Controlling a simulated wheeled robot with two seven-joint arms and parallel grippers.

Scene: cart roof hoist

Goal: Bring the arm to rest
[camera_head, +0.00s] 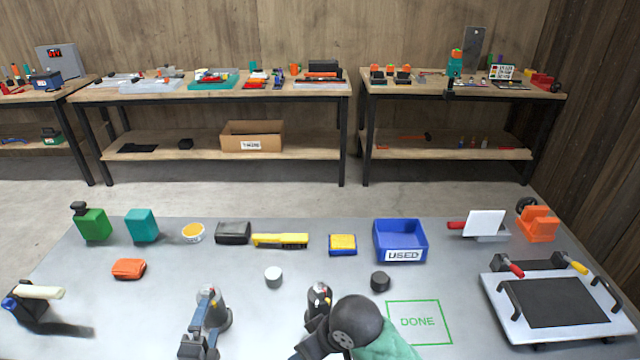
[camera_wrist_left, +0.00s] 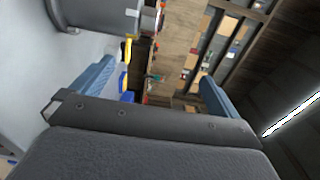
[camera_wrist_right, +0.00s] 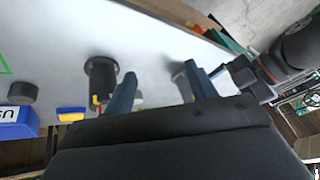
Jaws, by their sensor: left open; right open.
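My left gripper (camera_head: 204,340) is low over the near part of the grey table, left of centre. Its two blue fingers stand apart with nothing held between them, as the left wrist view (camera_wrist_left: 155,85) also shows. A grey canister (camera_head: 218,312) stands just beyond it. My right gripper (camera_wrist_right: 160,90) is open and empty, with its fingers apart in its wrist view. In the head view my dark wrist part (camera_head: 357,322) hides much of it. A black canister (camera_head: 319,296) with a red mark stands just beyond that; it also shows in the right wrist view (camera_wrist_right: 101,76).
A blue USED bin (camera_head: 400,240), white jar (camera_head: 273,277), black jar (camera_head: 380,281) and orange pouch (camera_head: 129,269) stand farther back. A green DONE outline (camera_head: 419,321) is empty. A handled white tray (camera_head: 500,320) lies right, a cream-handled tool (camera_head: 40,293) left. Workbenches are behind.

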